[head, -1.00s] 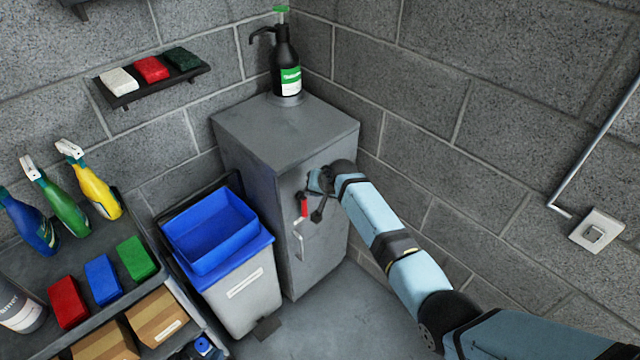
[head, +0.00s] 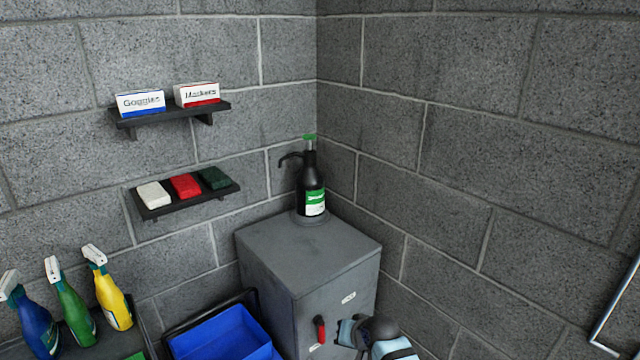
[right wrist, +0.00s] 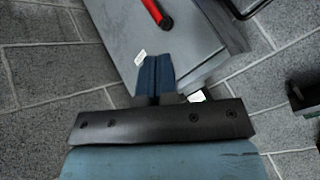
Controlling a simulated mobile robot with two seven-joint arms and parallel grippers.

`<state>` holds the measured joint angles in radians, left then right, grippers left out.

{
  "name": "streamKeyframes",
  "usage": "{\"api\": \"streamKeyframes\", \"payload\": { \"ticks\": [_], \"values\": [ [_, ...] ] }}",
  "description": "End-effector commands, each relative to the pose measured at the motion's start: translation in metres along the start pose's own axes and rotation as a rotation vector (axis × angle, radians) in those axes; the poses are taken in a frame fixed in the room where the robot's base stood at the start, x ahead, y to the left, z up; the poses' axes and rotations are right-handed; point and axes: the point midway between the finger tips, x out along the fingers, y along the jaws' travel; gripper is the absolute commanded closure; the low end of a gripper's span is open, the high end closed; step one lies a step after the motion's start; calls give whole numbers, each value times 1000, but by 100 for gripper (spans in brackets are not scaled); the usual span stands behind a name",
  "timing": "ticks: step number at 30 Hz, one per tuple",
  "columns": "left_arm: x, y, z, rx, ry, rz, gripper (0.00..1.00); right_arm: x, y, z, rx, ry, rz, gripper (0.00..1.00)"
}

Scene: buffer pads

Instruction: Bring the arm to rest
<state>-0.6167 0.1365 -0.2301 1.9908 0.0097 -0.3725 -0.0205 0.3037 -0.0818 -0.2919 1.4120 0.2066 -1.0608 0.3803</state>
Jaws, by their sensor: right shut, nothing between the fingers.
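My right arm comes in at the bottom of the head view, in front of the grey cabinet (head: 310,255). My right gripper (head: 346,332) is near the cabinet's front, just right of the red handle (head: 320,329). In the right wrist view, the gripper (right wrist: 156,60) has its two blue fingers together with nothing between them. There the red handle (right wrist: 156,12) lies beyond the fingertips, apart from them. The grey cabinet (right wrist: 185,35) is behind them. My left gripper is not in view.
A black pump bottle (head: 311,190) stands on the cabinet. A blue bin (head: 225,335) is left of it, and spray bottles (head: 70,310) are farther left. Two wall shelves hold boxes (head: 140,102) and coloured pads (head: 186,186). The wall to the right is mostly bare.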

Motion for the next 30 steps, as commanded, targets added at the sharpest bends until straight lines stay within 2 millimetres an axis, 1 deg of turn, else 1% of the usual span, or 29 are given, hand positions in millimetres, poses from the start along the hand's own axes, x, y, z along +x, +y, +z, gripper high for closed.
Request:
{"api": "streamKeyframes", "payload": {
  "ticks": [1, 2, 3, 5, 6, 8, 9, 11, 12, 14, 15, 18, 21, 22, 25, 30],
  "values": [
    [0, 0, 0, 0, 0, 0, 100, 0, 20, 30, -15, 17, 8, 100],
    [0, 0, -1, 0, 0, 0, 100, -2, 30, 44, -28, 34, 13, 100],
    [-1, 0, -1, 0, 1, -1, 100, -6, 43, 63, -48, 58, 17, 100],
    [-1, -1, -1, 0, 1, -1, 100, -14, 61, 90, -81, 93, 26, 100],
    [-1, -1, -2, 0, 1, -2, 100, -21, 71, 108, -105, 115, 32, 100],
    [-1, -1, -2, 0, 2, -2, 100, -34, 86, 135, -142, 148, 43, 100],
    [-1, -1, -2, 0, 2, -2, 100, -43, 95, 152, -169, 170, 50, 100],
    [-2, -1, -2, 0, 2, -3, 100, -59, 108, 178, -210, 200, 61, 100],
    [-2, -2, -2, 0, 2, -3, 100, -71, 115, 194, -239, 220, 68, 100],
    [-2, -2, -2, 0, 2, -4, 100, -90, 124, 217, -283, 248, 77, 100],
    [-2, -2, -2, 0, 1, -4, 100, -103, 128, 230, -312, 266, 83, 100],
    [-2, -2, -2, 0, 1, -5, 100, -132, 135, 257, -377, 305, 93, 100],
    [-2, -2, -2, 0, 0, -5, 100, -155, 138, 274, -425, 332, 100, 100],
    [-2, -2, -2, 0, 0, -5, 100, -160, 138, 278, -436, 338, 101, 100],
    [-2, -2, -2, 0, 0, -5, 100, -171, 139, 285, -460, 352, 103, 100],
    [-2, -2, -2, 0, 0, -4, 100, -174, 139, 286, -468, 358, 104, 100]
  ]
}}
